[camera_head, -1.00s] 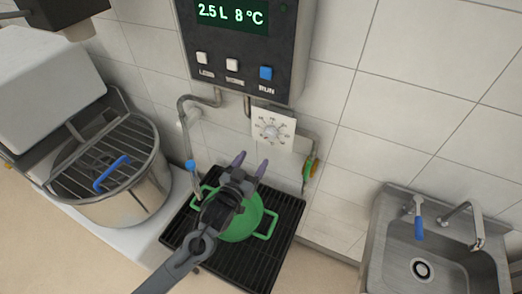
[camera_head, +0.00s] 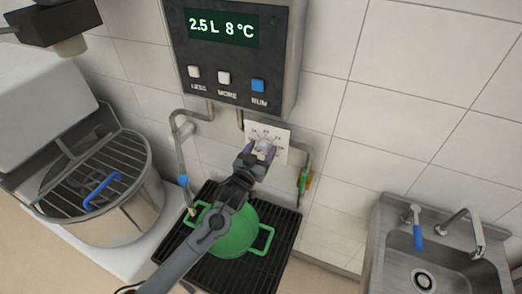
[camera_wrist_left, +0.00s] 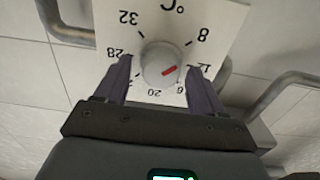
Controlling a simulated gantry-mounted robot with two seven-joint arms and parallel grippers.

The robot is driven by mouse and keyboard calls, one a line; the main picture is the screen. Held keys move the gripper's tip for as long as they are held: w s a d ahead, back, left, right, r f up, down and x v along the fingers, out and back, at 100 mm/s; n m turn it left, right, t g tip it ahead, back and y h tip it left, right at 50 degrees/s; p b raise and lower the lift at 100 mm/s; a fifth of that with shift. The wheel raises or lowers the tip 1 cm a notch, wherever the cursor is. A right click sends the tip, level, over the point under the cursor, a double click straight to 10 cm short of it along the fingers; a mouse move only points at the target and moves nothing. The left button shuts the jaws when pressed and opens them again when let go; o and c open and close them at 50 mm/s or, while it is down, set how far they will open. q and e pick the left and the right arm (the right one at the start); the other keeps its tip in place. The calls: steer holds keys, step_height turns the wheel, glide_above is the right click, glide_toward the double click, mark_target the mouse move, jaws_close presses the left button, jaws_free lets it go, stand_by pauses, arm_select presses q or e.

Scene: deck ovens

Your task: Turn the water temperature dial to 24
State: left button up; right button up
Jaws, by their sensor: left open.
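The water temperature dial is a round light knob (camera_wrist_left: 160,62) on a white plate (camera_head: 282,135) fixed to the wall below the control box. Numbers ring the knob; 8, 12, 16, 20, 28 and 32 show in the left wrist view, and the 24 is hidden around a finger. The knob's red mark (camera_wrist_left: 169,71) lies toward the 12 side. My left gripper (camera_head: 258,153) is open, with one finger on each side of the knob. I cannot tell whether the fingers touch it. My right gripper is not in view.
The control box (camera_head: 295,60) above reads 2.5 L and 8 °C, with LESS, MORE and RUN buttons. A green pot (camera_head: 236,236) stands on a black grate (camera_head: 290,222) below my arm. Pipes flank the dial. A mixer bowl (camera_head: 140,212) is left, a sink (camera_head: 385,265) right.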

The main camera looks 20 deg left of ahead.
arm_select(q)
steer(key=shift+w, duration=0.15)
steer(key=c, duration=1)
steer(key=shift+c, duration=0.2)
steer(key=shift+m, duration=0.3)
